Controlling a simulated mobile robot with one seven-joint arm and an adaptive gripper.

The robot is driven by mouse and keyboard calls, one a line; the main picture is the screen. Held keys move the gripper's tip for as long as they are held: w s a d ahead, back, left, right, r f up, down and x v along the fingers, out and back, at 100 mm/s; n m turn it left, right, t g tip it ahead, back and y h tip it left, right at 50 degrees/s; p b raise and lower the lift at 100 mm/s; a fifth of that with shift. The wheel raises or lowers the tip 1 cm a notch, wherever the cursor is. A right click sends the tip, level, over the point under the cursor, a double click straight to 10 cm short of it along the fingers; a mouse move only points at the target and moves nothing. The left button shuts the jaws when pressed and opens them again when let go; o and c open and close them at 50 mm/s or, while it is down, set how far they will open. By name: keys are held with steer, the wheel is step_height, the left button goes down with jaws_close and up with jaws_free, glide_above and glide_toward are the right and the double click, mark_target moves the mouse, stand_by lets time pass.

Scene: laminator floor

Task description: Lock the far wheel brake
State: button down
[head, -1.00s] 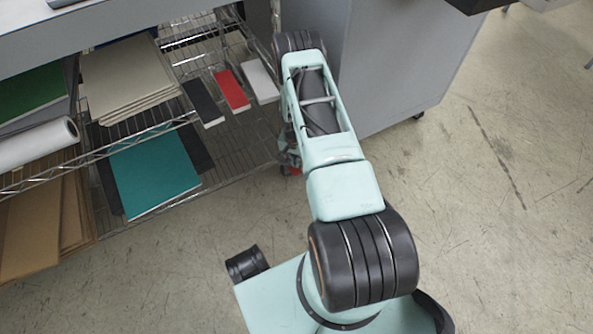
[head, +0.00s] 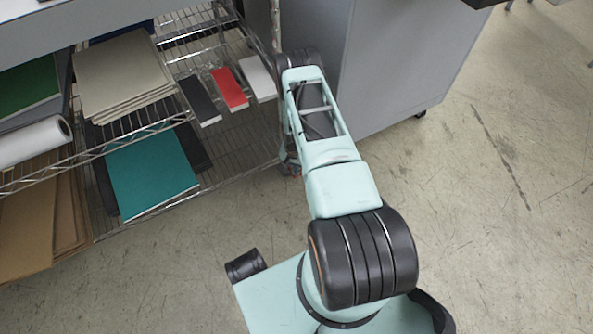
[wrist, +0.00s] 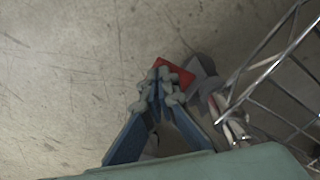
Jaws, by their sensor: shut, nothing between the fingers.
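A red brake pedal (wrist: 178,72) shows in the wrist view on a grey caster wheel (wrist: 204,76), below the corner of the wire shelf cart. My gripper (wrist: 160,78) is shut and empty, pointing down. Its fingertips overlap the left edge of the red pedal in the picture; I cannot tell whether they touch it. Whether the pedal is up or pressed down is not clear. In the head view my arm covers the gripper and most of this caster.
The wire shelf (head: 130,138) carries board stacks, a white roll (head: 30,143) and a teal sheet stack (head: 152,175). A grey cabinet (head: 400,60) stands close to the right of my arm. Open concrete floor (head: 510,220) lies at the right.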

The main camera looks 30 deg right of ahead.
steer(key=shift+w+f, duration=0.1)
steer(key=shift+f, duration=0.45)
steer(key=shift+s+a+r, duration=0.2)
steer(key=shift+r, duration=0.1)
steer(key=shift+s+a+r+p, duration=0.3)
steer(key=shift+s+a+p, duration=0.55)
steer(key=shift+s+p, duration=0.05)
steer(key=shift+r, duration=0.15)
step_height(320, 180, up, 12)
steer(key=s, duration=0.1)
steer(key=shift+a, duration=0.4)
